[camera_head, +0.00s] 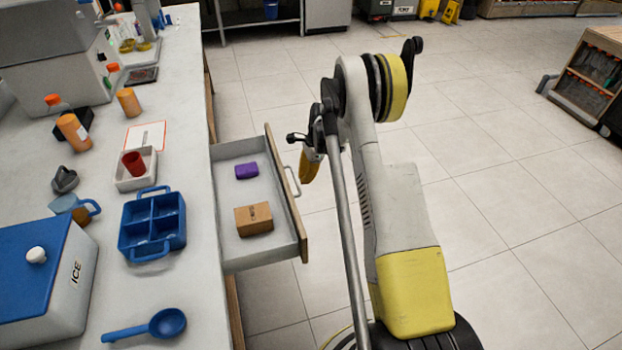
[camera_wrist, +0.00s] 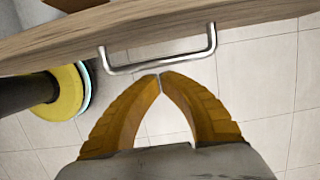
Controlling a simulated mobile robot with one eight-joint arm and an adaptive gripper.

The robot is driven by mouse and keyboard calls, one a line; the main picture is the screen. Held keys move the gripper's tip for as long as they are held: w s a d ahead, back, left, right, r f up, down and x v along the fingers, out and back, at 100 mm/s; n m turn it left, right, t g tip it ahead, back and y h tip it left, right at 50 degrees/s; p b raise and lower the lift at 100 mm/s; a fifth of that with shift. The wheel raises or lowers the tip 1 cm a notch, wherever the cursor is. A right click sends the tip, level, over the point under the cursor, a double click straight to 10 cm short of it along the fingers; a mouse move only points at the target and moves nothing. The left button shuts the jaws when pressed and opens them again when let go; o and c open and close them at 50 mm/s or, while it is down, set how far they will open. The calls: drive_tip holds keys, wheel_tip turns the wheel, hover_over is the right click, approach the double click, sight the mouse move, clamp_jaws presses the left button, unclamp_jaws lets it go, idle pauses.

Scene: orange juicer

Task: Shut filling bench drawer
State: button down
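The filling bench drawer (camera_head: 232,200) is pulled out from the right side of the bench, with its wooden front (camera_head: 287,190) facing right. A purple block (camera_head: 246,170) and a brown cardboard box (camera_head: 254,219) lie inside it. The drawer's metal bar handle (camera_head: 293,181) also shows in the wrist view (camera_wrist: 160,65). My gripper (camera_head: 306,176) is beside the handle, outside the drawer front. In the wrist view my gripper's yellow fingertips (camera_wrist: 161,76) meet just short of the handle bar, with nothing visible between them. Whether they touch the bar is unclear.
The bench top (camera_head: 190,120) holds a blue divided caddy (camera_head: 153,224), a blue scoop (camera_head: 150,325), an ice box (camera_head: 45,270) and several orange bottles. Tiled floor (camera_head: 480,215) to the right is clear. A wooden shelf unit (camera_head: 590,80) stands at far right.

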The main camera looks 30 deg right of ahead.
drive_tip(key=shift+a, duration=0.1)
drive_tip(key=b, duration=0.1)
hover_over(228, 207)
drive_tip(key=shift+a, duration=0.15)
idle(0.4)
idle(0.5)
